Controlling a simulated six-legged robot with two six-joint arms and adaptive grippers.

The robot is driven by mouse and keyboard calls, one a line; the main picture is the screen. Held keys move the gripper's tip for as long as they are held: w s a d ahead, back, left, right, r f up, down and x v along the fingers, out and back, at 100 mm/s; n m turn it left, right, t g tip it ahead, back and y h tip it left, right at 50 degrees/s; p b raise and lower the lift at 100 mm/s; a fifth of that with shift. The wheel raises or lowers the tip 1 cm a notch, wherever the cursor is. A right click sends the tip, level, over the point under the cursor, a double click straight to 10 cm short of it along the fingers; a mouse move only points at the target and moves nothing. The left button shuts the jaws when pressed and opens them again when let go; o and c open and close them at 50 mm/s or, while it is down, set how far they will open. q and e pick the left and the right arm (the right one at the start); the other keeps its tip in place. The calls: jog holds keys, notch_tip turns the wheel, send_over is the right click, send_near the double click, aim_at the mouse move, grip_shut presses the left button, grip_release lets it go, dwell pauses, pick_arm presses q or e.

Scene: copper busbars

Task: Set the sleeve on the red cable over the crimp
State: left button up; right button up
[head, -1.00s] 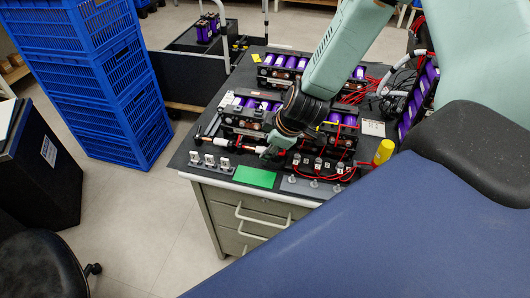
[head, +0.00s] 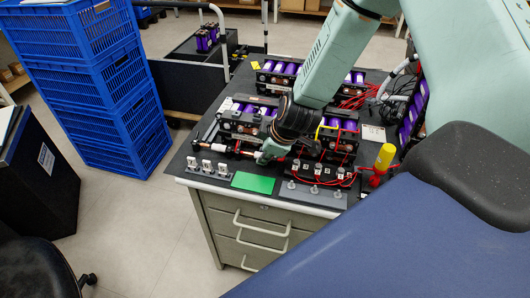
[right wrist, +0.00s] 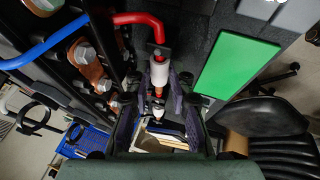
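The red cable (right wrist: 138,19) bends near the top of the right wrist view and runs down between my fingers. A white sleeve (right wrist: 159,71) sits around it just below the bend; it also shows in the head view (head: 258,155). Below it is a short red and metallic section (right wrist: 158,94), perhaps the crimp, then a second white piece (right wrist: 158,113). My right gripper (right wrist: 157,85) straddles this line, its fingers apart on either side, with narrow gaps beside the cable. In the head view the right gripper (head: 267,157) is low over the bench and partly hides the cable. My left gripper is not in view.
Battery modules with purple cells (head: 290,69) stand behind on the bench. A green pad (head: 253,183) lies in front, with white-topped terminals (head: 206,166) to its left. A yellow-handled tool (head: 385,157) stands at right. Blue crates (head: 95,85) are stacked on the floor at left.

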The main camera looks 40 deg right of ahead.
aim_at(248, 153)
grip_shut()
jog(key=shift+w, duration=0.1)
jog(key=shift+w+a+f+b, duration=0.15)
jog(key=shift+w+a+b, duration=0.7)
jog(key=shift+w+b, duration=0.2)
jog(key=shift+w+a, duration=0.45)
jog(key=shift+o, duration=2.3)
grip_release()
jog(key=shift+w, duration=0.1)
jog(key=shift+o, duration=0.5)
